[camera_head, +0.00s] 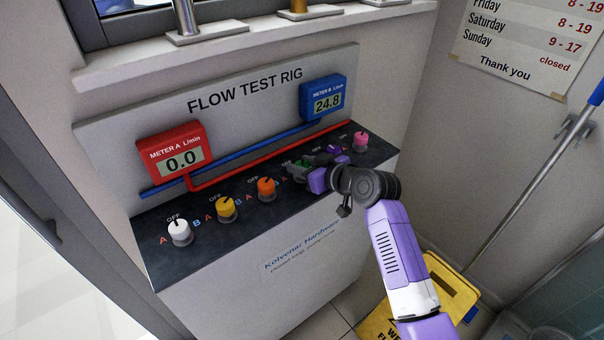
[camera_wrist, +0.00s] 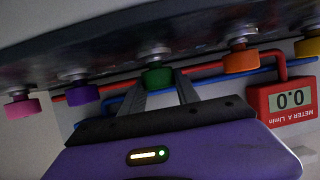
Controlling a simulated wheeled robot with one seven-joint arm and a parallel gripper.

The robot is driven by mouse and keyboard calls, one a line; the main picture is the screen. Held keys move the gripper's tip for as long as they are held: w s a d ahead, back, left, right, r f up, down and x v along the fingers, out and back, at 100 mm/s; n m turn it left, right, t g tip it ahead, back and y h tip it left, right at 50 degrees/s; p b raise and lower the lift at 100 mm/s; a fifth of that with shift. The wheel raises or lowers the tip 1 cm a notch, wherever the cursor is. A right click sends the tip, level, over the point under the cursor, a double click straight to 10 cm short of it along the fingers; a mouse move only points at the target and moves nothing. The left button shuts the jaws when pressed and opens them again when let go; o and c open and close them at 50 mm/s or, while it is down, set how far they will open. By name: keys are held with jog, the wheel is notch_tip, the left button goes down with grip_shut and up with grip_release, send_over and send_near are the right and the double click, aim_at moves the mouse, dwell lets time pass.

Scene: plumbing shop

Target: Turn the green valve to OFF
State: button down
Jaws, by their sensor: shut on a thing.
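The green valve (camera_head: 300,170) is a round knob in a row of coloured knobs on the dark sloping panel of the flow test rig. My gripper (camera_head: 301,172) is at it from the right, hiding most of the knob in the head view. In the wrist view, the green valve (camera_wrist: 158,78) sits between the fingertips of my gripper (camera_wrist: 160,88), which is shut on it. The pointer of the green valve and its OFF mark are hidden, so its setting cannot be told. Meter A (camera_head: 178,158) reads 0.0 and meter B (camera_head: 325,100) reads 24.8.
The white (camera_head: 180,234), yellow (camera_head: 227,209) and orange (camera_head: 267,190) knobs are left of the green one. The purple (camera_head: 334,150) and pink (camera_head: 360,143) knobs are to its right, the purple one close to my gripper. A yellow floor sign (camera_head: 455,283) stands below my arm.

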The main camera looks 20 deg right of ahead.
jog(key=n+g+y+b, duration=0.1)
jog(key=n+y+b, duration=0.1)
jog(key=b, duration=0.1)
jog(key=n+g+y+b, duration=0.1)
jog(key=y+b, duration=0.1)
jog(key=b, duration=0.2)
jog(key=shift+d+f+n, duration=0.1)
jog(key=shift+f+n, duration=0.3)
jog(key=n+g+y+b, duration=0.2)
jog(key=n+b, duration=0.1)
jog(key=b, duration=0.2)
jog(key=shift+r+g, duration=0.15)
jog(key=shift+g, duration=0.15)
jog(key=shift+r+n+g+y+b, duration=0.15)
jog(key=shift+n+g+y+b, duration=0.45)
jog(key=shift+n+g+b, duration=0.4)
jog(key=shift+r, duration=0.1)
jog(key=c, duration=0.9)
grip_release()
jog(key=v, duration=0.7)
jog(key=shift+s+d+r, duration=0.1)
jog(key=shift+s+d, duration=0.1)
jog(key=shift+d, duration=0.05)
